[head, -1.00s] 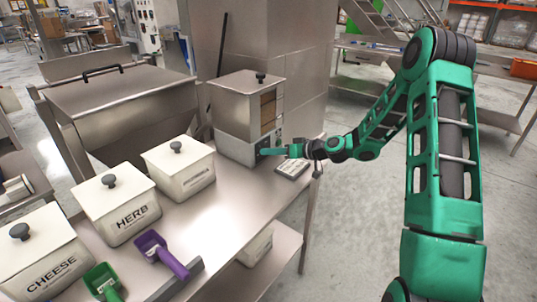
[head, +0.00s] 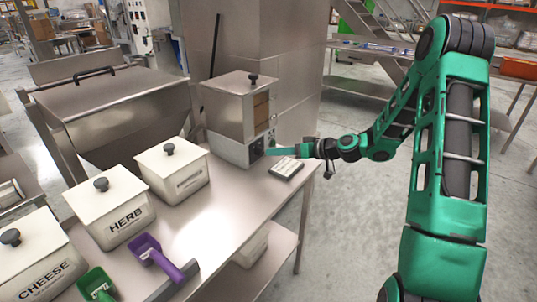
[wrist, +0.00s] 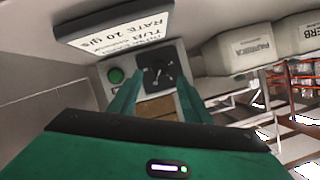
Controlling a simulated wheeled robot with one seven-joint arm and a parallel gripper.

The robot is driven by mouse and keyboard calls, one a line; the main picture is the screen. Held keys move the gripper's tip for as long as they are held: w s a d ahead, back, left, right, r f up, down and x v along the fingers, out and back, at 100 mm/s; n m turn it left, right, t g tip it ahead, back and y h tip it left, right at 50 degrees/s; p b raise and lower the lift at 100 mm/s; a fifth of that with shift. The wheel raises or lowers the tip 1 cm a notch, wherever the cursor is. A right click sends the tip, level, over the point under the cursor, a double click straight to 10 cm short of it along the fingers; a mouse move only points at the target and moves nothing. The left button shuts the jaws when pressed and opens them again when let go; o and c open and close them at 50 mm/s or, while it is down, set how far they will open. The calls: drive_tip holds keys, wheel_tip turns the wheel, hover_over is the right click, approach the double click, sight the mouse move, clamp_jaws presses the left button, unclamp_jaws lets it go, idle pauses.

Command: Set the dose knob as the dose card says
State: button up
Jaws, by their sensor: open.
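The dispenser (head: 229,121) is a steel box with a lid and a window, at the table's far end. Its front panel carries the dose knob (wrist: 160,73), a dark dial with light marks, and a green round button (wrist: 116,75) beside it. My gripper (head: 269,152) is in front of the panel. In the wrist view its open fingers (wrist: 159,82) point at the dial, one on each side in the picture, with nothing between them. The dose card (head: 287,167) lies below the gripper; in the wrist view it appears upside down (wrist: 130,25), and "TUB" and "RATE 20 g/s" are readable.
White lidded tubs stand along the table: CHEESE (head: 40,265), HERB (head: 124,219) and a third (head: 187,180). A purple scoop (head: 157,257) and a green scoop (head: 97,284) lie in front. A steel bin (head: 115,120) is behind.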

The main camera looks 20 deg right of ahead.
drive_tip(key=shift+v, duration=2.25)
drive_tip(key=shift+s+a, duration=0.15)
drive_tip(key=shift+s, duration=0.25)
drive_tip(key=s+g, duration=0.1)
drive_tip(key=s, duration=0.1)
drive_tip(key=s+g+h, duration=0.1)
drive_tip(key=s+f+g+h, duration=0.1)
drive_tip(key=s, duration=0.1)
drive_tip(key=shift+s, duration=0.3)
drive_tip(key=s+d+r+m+g+h, duration=0.2)
drive_tip(key=s+d+m, duration=0.1)
drive_tip(key=s, duration=0.9)
drive_tip(key=s+d+r+m+g+h, duration=0.2)
drive_tip(key=s+d+r+m, duration=0.1)
drive_tip(key=s, duration=0.9)
drive_tip(key=s+d+r+m+g+h, duration=0.3)
drive_tip(key=s, duration=0.9)
drive_tip(key=shift+s+d+m, duration=0.25)
drive_tip(key=shift+m, duration=0.15)
